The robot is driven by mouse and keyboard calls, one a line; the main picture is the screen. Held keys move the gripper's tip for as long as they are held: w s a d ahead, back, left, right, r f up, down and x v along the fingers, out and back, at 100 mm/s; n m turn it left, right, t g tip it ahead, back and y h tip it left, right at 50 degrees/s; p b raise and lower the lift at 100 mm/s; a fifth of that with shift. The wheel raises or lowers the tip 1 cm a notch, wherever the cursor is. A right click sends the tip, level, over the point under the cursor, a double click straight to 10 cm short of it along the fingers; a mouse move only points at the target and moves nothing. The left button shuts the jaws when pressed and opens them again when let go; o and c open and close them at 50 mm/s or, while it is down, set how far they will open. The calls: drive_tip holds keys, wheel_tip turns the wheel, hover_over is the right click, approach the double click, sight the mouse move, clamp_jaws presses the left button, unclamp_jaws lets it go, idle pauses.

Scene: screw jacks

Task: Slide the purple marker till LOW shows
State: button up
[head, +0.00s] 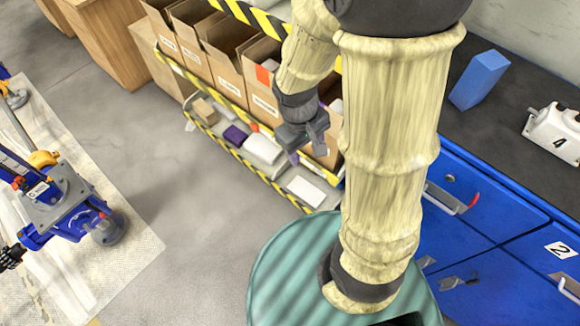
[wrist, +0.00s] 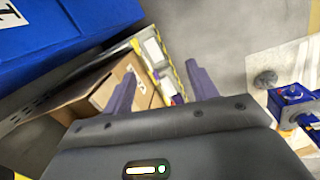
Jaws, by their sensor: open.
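I cannot pick out a purple marker or the word LOW in either view. A blue screw jack (head: 62,195) with a yellow part stands on a pale mat at the left of the head view. A blue jack also shows at the right edge of the wrist view (wrist: 292,97). My gripper (head: 308,152) hangs in front of the shelf of boxes, well to the right of the jack. Its two purple-grey fingers are apart with nothing held between them in the wrist view (wrist: 163,78).
Labelled cardboard boxes (head: 225,60) fill a shelf with yellow-black edging; a dark purple block (head: 236,135) lies on its lower level. Blue drawers (head: 485,210) and a dark counter with a blue block (head: 480,80) and a white device (head: 555,132) are at right. Grey floor (head: 190,215) is clear.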

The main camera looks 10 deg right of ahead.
drive_tip(key=w+a+f+n+h+b, duration=0.15)
drive_tip(key=f+n+h+b, duration=0.4)
drive_tip(key=f+b, duration=0.6)
drive_tip(key=w+a+f+n+h+b, duration=0.15)
drive_tip(key=f+n+h+b, duration=0.4)
drive_tip(key=f, duration=0.95)
drive_tip(key=w+a+f+n+t+h+b, duration=0.2)
drive_tip(key=w+a+f+n+t+b, duration=0.5)
drive_tip(key=b, duration=0.9)
drive_tip(key=a+f+n+t, duration=0.2)
drive_tip(key=a+f+t, duration=0.1)
drive_tip(key=f, duration=0.1)
drive_tip(key=shift+n+t, duration=0.3)
drive_tip(key=shift+t, duration=0.1)
drive_tip(key=shift+w+f, duration=0.1)
drive_tip(key=shift+w, duration=0.05)
drive_tip(key=b+x, duration=0.5)
drive_tip(key=x, duration=1.2)
drive_tip(key=shift+d, duration=0.15)
